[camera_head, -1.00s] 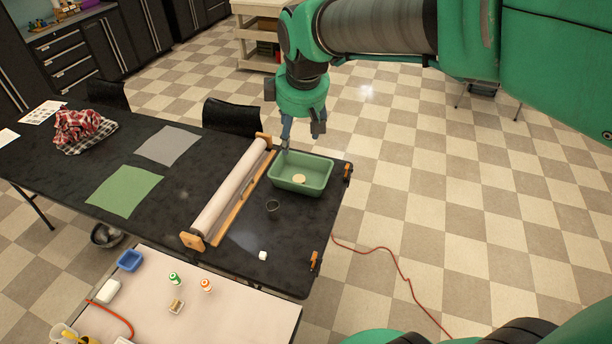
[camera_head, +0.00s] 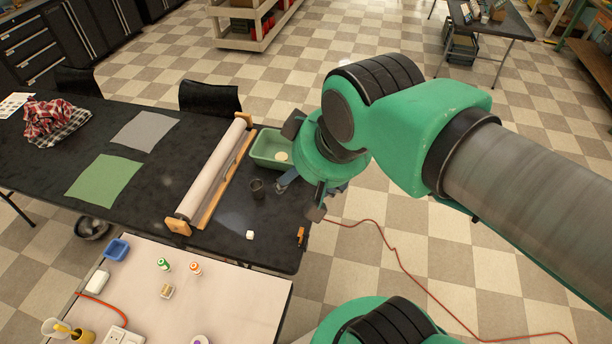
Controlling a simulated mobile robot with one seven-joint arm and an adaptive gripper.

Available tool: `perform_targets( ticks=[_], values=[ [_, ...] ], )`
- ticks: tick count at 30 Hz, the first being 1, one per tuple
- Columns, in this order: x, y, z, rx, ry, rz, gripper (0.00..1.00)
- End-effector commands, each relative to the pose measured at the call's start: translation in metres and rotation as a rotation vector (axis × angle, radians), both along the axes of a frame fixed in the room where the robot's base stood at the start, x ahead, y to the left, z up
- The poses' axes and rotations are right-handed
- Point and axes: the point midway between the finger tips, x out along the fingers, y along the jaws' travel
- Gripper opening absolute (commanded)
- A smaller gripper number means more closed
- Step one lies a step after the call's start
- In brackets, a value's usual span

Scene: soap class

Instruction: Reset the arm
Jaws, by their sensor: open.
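My gripper (camera_head: 296,200) is at the end of my green arm, over the right end of the black table (camera_head: 150,200). Its fingers are spread and I see nothing held between them. A round pale piece (camera_head: 281,157) lies in the tub.
A paper roll (camera_head: 214,166) in a wooden holder stands left of the tub. A small white cube (camera_head: 250,235) lies on the table's front part. Open floor (camera_head: 440,260) lies to the right.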

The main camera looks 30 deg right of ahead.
Motion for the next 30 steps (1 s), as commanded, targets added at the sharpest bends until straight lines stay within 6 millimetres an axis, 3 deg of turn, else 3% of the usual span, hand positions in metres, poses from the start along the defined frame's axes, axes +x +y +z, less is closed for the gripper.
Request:
perform_targets(
  ticks=[17, 30],
  values=[
    [-0.007, 0.001, -0.007, 0.013, -0.004, -0.020, 0.65],
    [-0.007, 0.001, -0.053, 0.013, -0.004, -0.019, 0.65]
  ],
)
